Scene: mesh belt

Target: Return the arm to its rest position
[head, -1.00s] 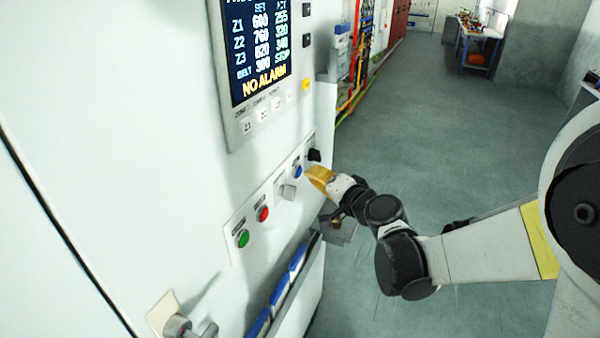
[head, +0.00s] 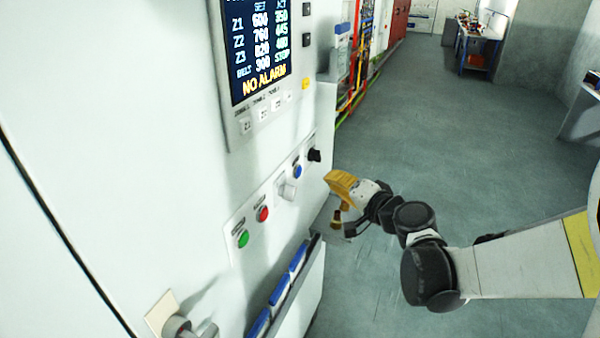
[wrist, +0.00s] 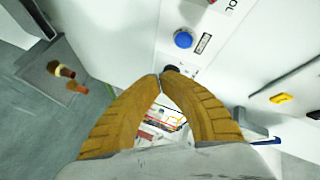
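My gripper (head: 338,200) has yellow fingers and hangs in the air just right of the control panel's edge in the head view, apart from the buttons. In the wrist view my gripper (wrist: 160,80) shows its two ribbed yellow fingers with their tips together and nothing between them. My arm reaches in from the right side of the head view.
The white cabinet carries a screen (head: 262,48) reading NO ALARM, a green button (head: 243,238), a red button (head: 263,213), a blue button (head: 297,171) and a black knob (head: 314,155). Blue-topped items (head: 280,290) sit low along its side. Open floor (head: 450,130) lies right.

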